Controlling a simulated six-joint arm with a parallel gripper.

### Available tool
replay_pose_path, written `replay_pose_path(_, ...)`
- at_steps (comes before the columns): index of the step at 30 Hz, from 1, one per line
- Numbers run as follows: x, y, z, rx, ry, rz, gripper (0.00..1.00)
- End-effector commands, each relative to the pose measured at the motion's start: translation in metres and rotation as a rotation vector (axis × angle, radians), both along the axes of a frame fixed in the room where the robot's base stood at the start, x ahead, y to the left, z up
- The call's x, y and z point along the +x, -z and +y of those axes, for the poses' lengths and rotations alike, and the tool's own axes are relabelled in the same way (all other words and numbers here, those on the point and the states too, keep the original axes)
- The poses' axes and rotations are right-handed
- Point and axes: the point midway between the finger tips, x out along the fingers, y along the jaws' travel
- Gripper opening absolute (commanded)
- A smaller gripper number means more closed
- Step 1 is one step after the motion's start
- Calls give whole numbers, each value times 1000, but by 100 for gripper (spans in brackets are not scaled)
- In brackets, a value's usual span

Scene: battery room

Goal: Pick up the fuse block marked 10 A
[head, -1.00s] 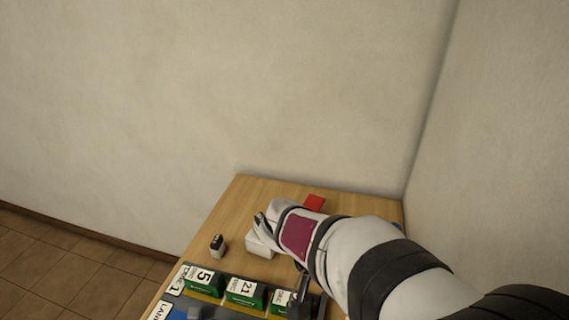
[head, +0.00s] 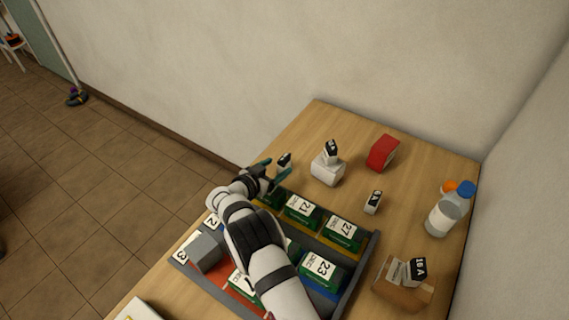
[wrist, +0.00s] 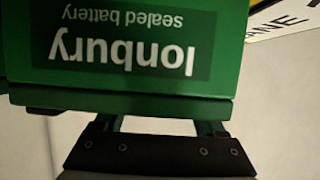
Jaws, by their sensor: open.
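Several small fuse blocks with black, white-lettered faces are in the head view. One fuse block (head: 284,160) stands just beyond my gripper (head: 270,174), partly hidden by it. Another fuse block (head: 331,152) sits on a white box (head: 327,172). A third fuse block (head: 373,202) stands on bare table to the right. A further block (head: 415,270), its marking ending in "A", rests on a brown holder at the right. I cannot make out which one reads 10 A. My gripper is open, close to a green battery (wrist: 130,50) that fills the upper wrist view and hides the fingertips.
A grey divided tray (head: 365,262) holds several green numbered batteries and a grey block (head: 205,250). A red box (head: 383,152) stands behind. Bottles (head: 442,215) stand at the right table edge. Bare wooden table (head: 315,122) lies along the back.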

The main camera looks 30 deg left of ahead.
Motion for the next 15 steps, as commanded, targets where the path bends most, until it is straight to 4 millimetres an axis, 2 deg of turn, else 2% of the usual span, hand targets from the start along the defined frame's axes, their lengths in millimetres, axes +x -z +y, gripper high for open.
replay_pose_path(3,16,7,0,0,0,0,72)
replay_pose_path(10,19,7,0,0,0,0,72)
replay_pose_path(11,19,7,0,0,0,0,69)
replay_pose_path(15,19,7,0,0,0,0,44)
